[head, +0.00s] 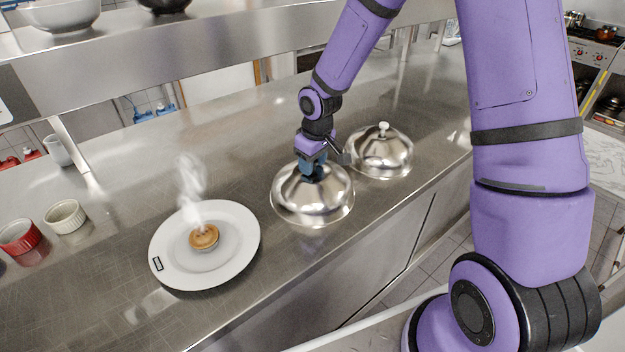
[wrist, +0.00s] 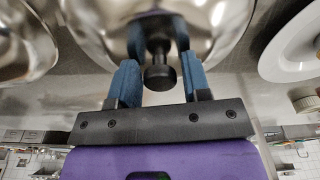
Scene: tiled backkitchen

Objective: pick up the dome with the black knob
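The dome with the black knob (head: 313,198) is a shiny silver cover standing on the steel counter. In the wrist view its black knob (wrist: 160,76) lies between my gripper's two blue fingers, with a visible gap on each side. My gripper (head: 312,168) is open over the top of this dome, and in the wrist view (wrist: 158,50) its fingers reach down toward the metal. I cannot tell whether the fingertips touch the dome. In the head view my gripper hides the knob.
A second silver dome with a white knob (head: 379,155) stands close behind to the right. A white plate (head: 240,255) with a steaming tart (head: 204,237) lies to the left. White (head: 65,218) and red (head: 19,238) ramekins stand far left. A steel shelf (head: 190,55) runs above the counter's back.

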